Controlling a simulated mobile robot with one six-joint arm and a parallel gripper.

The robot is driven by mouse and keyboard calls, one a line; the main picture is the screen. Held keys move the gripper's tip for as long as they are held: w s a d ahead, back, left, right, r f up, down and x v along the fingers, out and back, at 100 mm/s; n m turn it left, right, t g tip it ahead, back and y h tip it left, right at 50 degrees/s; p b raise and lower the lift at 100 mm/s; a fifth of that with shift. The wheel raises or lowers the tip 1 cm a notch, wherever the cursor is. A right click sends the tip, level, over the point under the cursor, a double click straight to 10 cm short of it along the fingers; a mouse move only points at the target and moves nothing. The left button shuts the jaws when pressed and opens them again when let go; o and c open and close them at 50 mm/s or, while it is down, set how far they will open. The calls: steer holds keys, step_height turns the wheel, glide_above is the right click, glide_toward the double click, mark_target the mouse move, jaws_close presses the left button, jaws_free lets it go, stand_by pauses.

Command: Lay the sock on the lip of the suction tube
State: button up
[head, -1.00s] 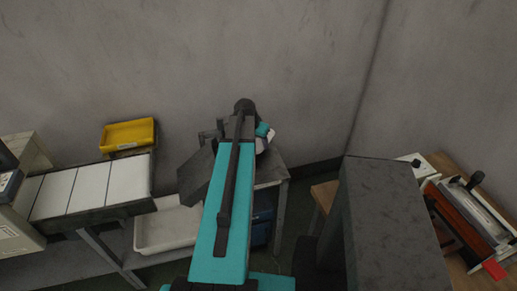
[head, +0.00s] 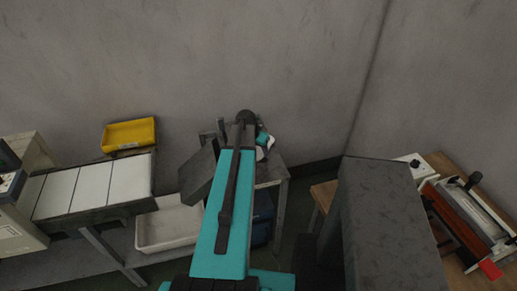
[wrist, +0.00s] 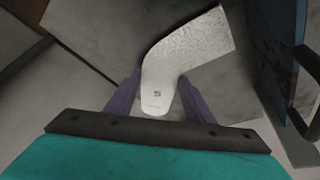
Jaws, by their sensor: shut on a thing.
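The white sock (wrist: 185,48) is in the wrist view, between the purple fingers of my gripper (wrist: 159,95). My gripper is shut on its narrower near end, which bears a small dark mark. The rest of the sock bends away to the upper right, past the fingertips. In the head view a small white patch (head: 261,154), probably the sock, shows beside the end of my teal arm. My arm hides most of the gripper there. I cannot pick out the suction tube or its lip with certainty in either view.
A grey stand (head: 275,172) is under my arm's far end, close to the wall. A white bin (head: 165,232) and a yellow tray (head: 129,133) are to the left, near a table with white panels (head: 93,186). An orange-sided machine (head: 468,215) stands on the right bench.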

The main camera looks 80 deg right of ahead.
steer(key=shift+f, duration=0.25)
steer(key=o, duration=1)
steer(key=shift+a+r, duration=0.1)
steer(key=shift+r, duration=0.2)
steer(key=shift+b+v, duration=2.05)
steer(key=shift+v, duration=3.8)
